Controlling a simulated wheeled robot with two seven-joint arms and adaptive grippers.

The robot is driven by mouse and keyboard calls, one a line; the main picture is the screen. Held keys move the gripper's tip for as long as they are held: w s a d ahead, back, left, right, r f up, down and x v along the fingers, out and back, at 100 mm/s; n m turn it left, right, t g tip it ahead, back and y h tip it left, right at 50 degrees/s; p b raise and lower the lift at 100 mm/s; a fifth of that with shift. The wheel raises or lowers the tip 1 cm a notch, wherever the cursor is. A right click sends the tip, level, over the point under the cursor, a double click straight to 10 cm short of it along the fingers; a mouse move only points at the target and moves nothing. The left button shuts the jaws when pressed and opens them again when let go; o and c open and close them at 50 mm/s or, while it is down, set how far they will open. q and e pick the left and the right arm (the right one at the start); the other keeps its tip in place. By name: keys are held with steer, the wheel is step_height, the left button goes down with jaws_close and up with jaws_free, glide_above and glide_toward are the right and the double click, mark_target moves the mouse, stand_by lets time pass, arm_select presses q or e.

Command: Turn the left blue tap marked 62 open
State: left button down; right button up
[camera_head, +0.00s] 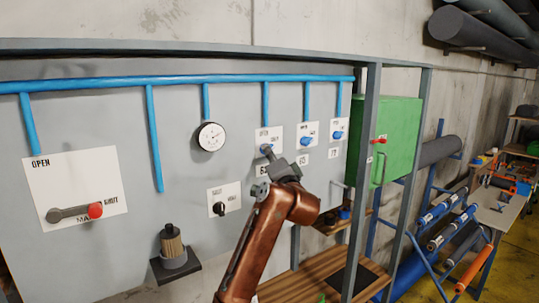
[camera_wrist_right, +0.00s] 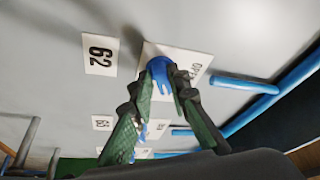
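The blue tap (camera_head: 266,148) on the white plate marked 62 is on the grey wall panel, leftmost of three blue taps. My right gripper (camera_head: 270,158) is up at this tap and partly covers it in the head view. In the right wrist view the blue tap (camera_wrist_right: 159,68) lies between the fingertips of my right gripper (camera_wrist_right: 162,78), one finger on each side. I cannot tell if both fingers press on it. The label 62 (camera_wrist_right: 100,54) is beside it. My left gripper is not in view.
Two more blue taps, middle (camera_head: 307,140) and right (camera_head: 338,135), are close by on the right. A round gauge (camera_head: 211,137) is left, with a black knob (camera_head: 219,208) below. A red-ended lever (camera_head: 75,212) is far left. A grey post (camera_head: 362,150) and green cabinet (camera_head: 392,140) stand right.

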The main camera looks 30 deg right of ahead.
steer(key=shift+s, duration=0.15)
jaws_close()
arm_select(q)
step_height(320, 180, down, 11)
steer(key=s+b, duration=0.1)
steer(key=b, duration=1)
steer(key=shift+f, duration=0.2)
arm_select(e)
steer(key=shift+d+n+t+y, duration=0.15)
steer(key=shift+n+t+y, duration=0.7)
steer(key=shift+n, duration=1.8)
steer(key=shift+d+n+t+y, duration=0.2)
steer(key=shift+n+y, duration=1.2)
steer(key=shift+n, duration=1.3)
steer(key=shift+d+n+t+y, duration=0.15)
steer(key=shift+n+t+y, duration=0.3)
steer(key=shift+n+y, duration=1.45)
steer(key=shift+s+r+n+h, duration=0.1)
steer(key=shift+n+h, duration=0.45)
steer(key=shift+n, duration=0.5)
steer(key=shift+o, duration=2.2)
jaws_free()
steer(key=shift+a+f, duration=0.1)
steer(key=shift+f, duration=0.1)
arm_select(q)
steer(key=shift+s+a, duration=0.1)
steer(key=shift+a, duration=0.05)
